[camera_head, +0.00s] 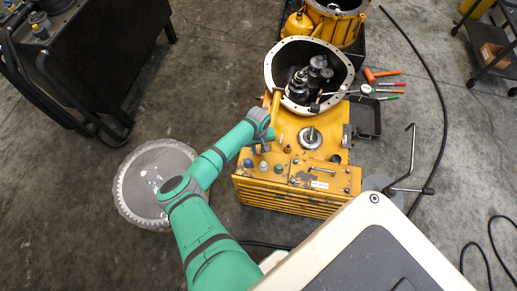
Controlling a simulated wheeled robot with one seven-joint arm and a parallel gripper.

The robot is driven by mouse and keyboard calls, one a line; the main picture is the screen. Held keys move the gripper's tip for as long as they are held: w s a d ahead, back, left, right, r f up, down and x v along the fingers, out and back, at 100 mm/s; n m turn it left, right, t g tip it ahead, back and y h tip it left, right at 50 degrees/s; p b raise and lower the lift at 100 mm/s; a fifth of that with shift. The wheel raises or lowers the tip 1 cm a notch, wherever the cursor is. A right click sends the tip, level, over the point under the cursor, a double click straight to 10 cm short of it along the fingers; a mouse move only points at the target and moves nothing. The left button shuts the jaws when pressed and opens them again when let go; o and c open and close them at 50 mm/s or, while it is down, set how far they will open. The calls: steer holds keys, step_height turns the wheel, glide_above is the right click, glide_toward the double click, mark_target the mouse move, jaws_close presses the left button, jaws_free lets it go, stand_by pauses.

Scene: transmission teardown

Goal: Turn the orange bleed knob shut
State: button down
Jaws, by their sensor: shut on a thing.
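My teal arm reaches up from the bottom, and my gripper (266,142) is over the left side of the yellow machine's top (292,178). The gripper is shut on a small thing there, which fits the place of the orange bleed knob. The fingers and wrist hide most of it, so I cannot make out the knob's shape or how far it is turned. Several small knobs and fittings, including a blue-grey one (248,163) and a green one (278,168), stand along the front of the top, close to the gripper.
An open round housing (276,66) with dark gears stands behind the gripper. A dark tray (374,126) and several orange- and green-handled tools (386,74) lie to its right. A large toothed disc (130,185) lies left of my arm.

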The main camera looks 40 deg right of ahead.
steer(key=shift+s+m, duration=0.1)
steer(key=shift+m, duration=2.2)
steer(key=m, duration=0.8)
steer(key=shift+m, duration=2.4)
steer(key=c, duration=1.5)
jaws_free()
steer(key=shift+c, duration=0.2)
